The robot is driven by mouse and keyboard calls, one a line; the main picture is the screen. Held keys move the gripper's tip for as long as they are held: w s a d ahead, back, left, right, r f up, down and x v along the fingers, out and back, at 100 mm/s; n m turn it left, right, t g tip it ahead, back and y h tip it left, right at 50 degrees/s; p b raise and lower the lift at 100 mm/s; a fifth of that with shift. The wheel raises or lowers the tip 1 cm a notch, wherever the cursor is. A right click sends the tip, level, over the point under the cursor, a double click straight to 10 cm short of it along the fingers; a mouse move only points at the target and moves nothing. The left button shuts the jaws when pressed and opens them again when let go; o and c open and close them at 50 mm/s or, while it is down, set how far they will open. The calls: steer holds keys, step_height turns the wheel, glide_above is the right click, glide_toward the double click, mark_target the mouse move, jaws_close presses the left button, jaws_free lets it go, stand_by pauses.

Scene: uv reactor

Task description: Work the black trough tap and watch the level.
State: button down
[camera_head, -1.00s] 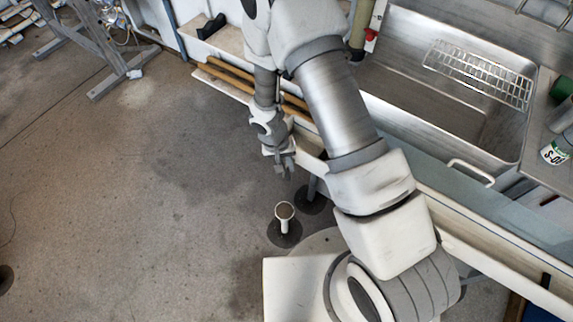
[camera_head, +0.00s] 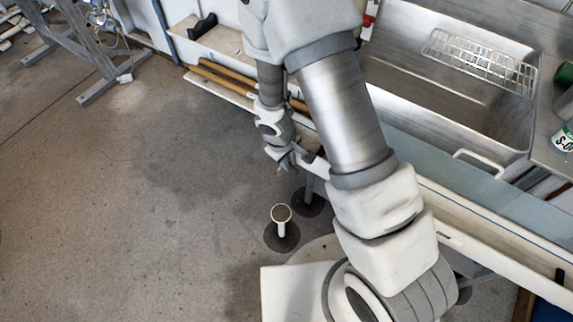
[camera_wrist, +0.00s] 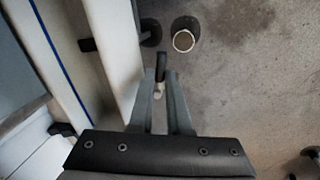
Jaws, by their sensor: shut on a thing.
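The black tap (camera_wrist: 160,64) shows in the wrist view as a small dark upright lever beside the white trough (camera_wrist: 110,30). My gripper (camera_wrist: 160,82) is shut on it, one grey finger on each side. A small pale part shows just below the lever, between the fingers. In the head view my gripper (camera_head: 284,162) is at the outer side of the long white trough (camera_head: 470,243), and the tap is too small to make out there. A blue line runs along the trough in the wrist view. I cannot read a water level.
A white cup-like funnel (camera_head: 281,214) stands on the floor near my base; it also shows in the wrist view (camera_wrist: 183,41). A steel sink (camera_head: 440,90) with a wire rack (camera_head: 480,62) lies beyond the trough.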

steer(key=shift+w+d+n+b, duration=0.15)
steer(key=shift+n+b, duration=0.1)
steer(key=shift+n, duration=0.35)
steer(key=shift+s+d+n+b, duration=0.1)
steer(key=shift+d+n+b, duration=0.1)
steer(key=shift+n, duration=0.4)
steer(key=shift+w, duration=0.1)
steer(key=c, duration=0.9)
jaws_free()
steer(key=shift+o, duration=0.2)
